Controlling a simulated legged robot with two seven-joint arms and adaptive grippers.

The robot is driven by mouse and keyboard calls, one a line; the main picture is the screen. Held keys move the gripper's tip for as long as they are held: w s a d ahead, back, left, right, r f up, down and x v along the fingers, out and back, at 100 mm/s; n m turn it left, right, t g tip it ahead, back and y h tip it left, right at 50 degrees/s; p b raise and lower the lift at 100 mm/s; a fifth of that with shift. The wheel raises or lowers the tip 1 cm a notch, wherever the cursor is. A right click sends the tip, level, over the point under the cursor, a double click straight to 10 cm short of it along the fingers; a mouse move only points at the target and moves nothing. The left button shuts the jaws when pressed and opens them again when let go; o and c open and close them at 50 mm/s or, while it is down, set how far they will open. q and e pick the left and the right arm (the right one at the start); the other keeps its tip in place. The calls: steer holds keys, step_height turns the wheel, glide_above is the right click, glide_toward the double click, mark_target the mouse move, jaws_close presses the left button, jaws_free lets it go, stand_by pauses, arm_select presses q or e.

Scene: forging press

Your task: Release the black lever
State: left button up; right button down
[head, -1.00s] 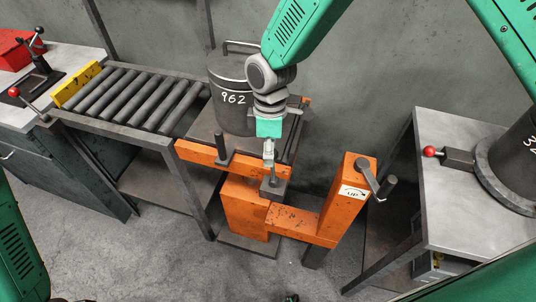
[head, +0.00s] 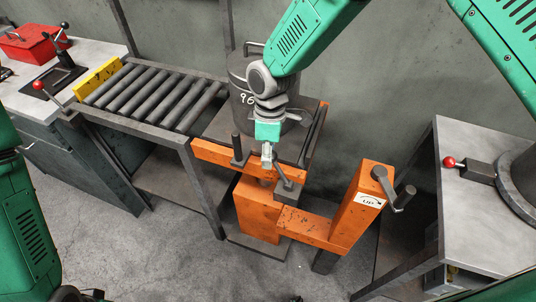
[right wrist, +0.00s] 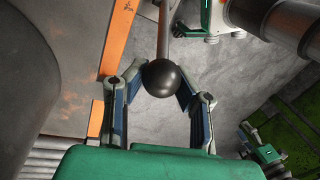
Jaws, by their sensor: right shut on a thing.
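The black lever (head: 283,175) is a rod with a black ball knob (right wrist: 167,78), on the front of the orange lift stand (head: 258,208). In the head view the rod leans left towards my right gripper (head: 268,157). In the right wrist view my right gripper (right wrist: 160,90) has its two fingers closed on the knob, one on each side. The rod runs up and out of that view. My left arm shows at the left edge of the head view, but I cannot make out its gripper.
A grey pot (head: 250,90) marked with white figures stands on the lift plate. A roller conveyor (head: 155,92) joins it on the left. An orange post with a crank (head: 365,195) stands right of the lever. A grey table (head: 452,215) is further right.

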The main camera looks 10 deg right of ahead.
steer(key=shift+w+d+r, duration=0.1)
steer(key=shift+w+r, duration=0.1)
steer(key=shift+w, duration=0.2)
steer(key=shift+a, duration=0.2)
steer(key=c, duration=1.2)
jaws_free()
steer(key=shift+w, duration=0.1)
steer(key=shift+f, duration=0.2)
steer(key=shift+d+r, duration=0.1)
steer(key=shift+r, duration=0.05)
steer(key=r, duration=0.3)
steer(key=w+r, duration=0.1)
steer(key=r, duration=0.7)
steer(key=shift+w+d+r, duration=0.2)
steer(key=shift+w+d, duration=0.1)
steer(key=shift+w, duration=0.1)
